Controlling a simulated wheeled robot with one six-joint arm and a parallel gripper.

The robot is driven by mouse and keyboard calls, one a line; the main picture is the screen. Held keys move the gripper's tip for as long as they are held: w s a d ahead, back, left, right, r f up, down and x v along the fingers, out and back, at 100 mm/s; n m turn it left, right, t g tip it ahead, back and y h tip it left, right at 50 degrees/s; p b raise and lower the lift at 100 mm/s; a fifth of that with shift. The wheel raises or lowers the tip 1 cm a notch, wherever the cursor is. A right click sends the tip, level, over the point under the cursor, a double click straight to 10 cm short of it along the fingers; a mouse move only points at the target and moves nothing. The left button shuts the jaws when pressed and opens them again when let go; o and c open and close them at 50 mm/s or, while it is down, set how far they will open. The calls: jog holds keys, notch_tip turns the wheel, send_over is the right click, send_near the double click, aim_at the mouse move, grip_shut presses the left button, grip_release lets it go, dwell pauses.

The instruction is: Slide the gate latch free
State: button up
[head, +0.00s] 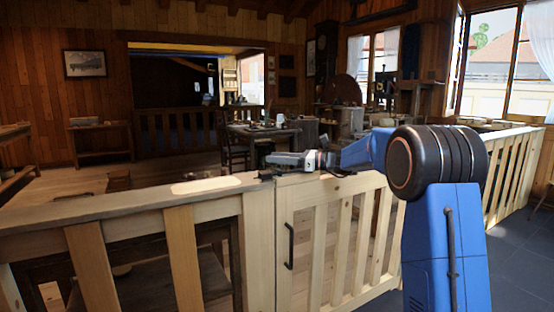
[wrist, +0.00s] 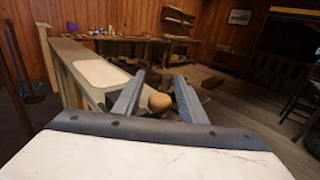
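The light wooden gate (head: 340,245) stands upright in line with the fence and has a dark vertical handle (head: 290,246). A small dark latch part (head: 266,176) shows on the top rail at the gate's left edge, mostly under my gripper. In the wrist view a round wooden knob (wrist: 160,102) lies between my two fingers, with a small gap visible on each side. My gripper (head: 272,160) reaches left above the rail, and its fingers are apart in the wrist view (wrist: 160,88). The latch bolt itself is too small or hidden to make out.
The fence's top rail (head: 120,205) runs left from the gate, with a pale flat patch (head: 207,185) on it. Behind the fence are a table (head: 262,132) with chairs and a wooden bench (head: 100,137). Open floor lies between.

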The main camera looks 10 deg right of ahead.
grip_shut()
jog(key=d, duration=0.1)
jog(key=w+d, duration=0.1)
jog(key=d, duration=0.2)
jog(key=shift+w+d, duration=0.25)
jog(key=shift+w, duration=0.05)
grip_release()
jog(key=shift+d, duration=0.15)
jog(key=v, duration=1.7)
jog(key=shift+d, duration=0.2)
jog(key=shift+s, duration=0.1)
